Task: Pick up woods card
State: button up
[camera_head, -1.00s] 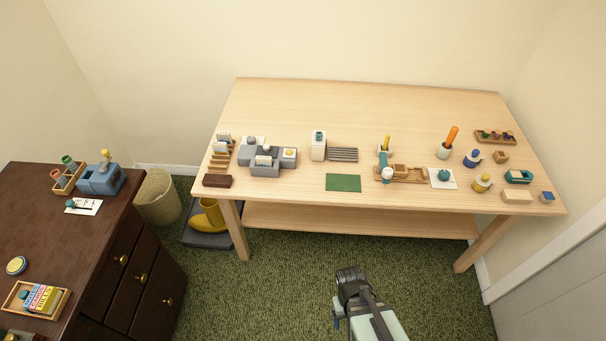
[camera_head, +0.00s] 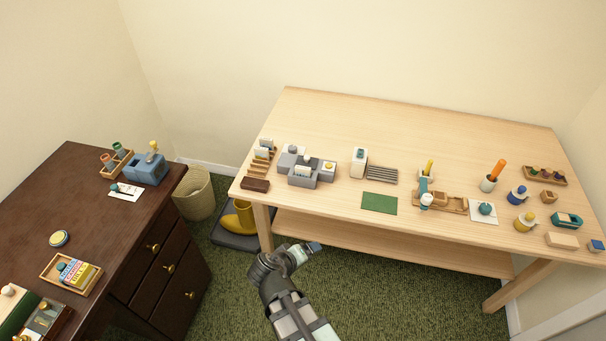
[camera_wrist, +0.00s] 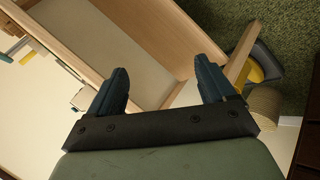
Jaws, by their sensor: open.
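A small wooden tray (camera_head: 50,282) on the dark dresser at the left holds several coloured cards (camera_head: 78,274) with printed words. The lettering is too small to tell which one is the woods card. My gripper (camera_head: 312,248) is in front of the light wooden table near its left front leg, far to the right of the card tray and apart from it. In the wrist view my gripper (camera_wrist: 165,82) shows two dark blue fingers spread wide with nothing between them. The cards are not in the wrist view.
The dark dresser (camera_head: 100,225) bears a blue box (camera_head: 147,170), a round tin (camera_head: 59,238) and other small items. The light table (camera_head: 400,130) holds many small objects. Carpet is free before it.

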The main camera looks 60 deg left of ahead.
aim_at(302, 171)
jog(key=w+a+r+m+t+y, duration=0.2)
jog(key=a+r+m+t+y, duration=0.25)
jog(key=a+r+y, duration=0.65)
jog(key=w+a+m+h, duration=0.1)
jog(key=w+a+m+g+h, duration=0.1)
jog(key=w+a, duration=0.1)
jog(key=w+a+r+m, duration=0.1)
jog(key=a+m, duration=0.1)
jog(key=shift+w+h, duration=0.15)
jog(key=shift+h, duration=0.25)
jog(key=shift+w+d+f+x, duration=0.1)
jog(key=shift+x, duration=0.95)
jog(key=shift+w+d+f+x, duration=0.1)
jog(key=shift+x, duration=0.95)
jog(key=shift+w+d+f+x, duration=0.1)
jog(key=shift+x, duration=0.9)
jog(key=shift+s, duration=0.1)
jog(key=c, duration=1.1)
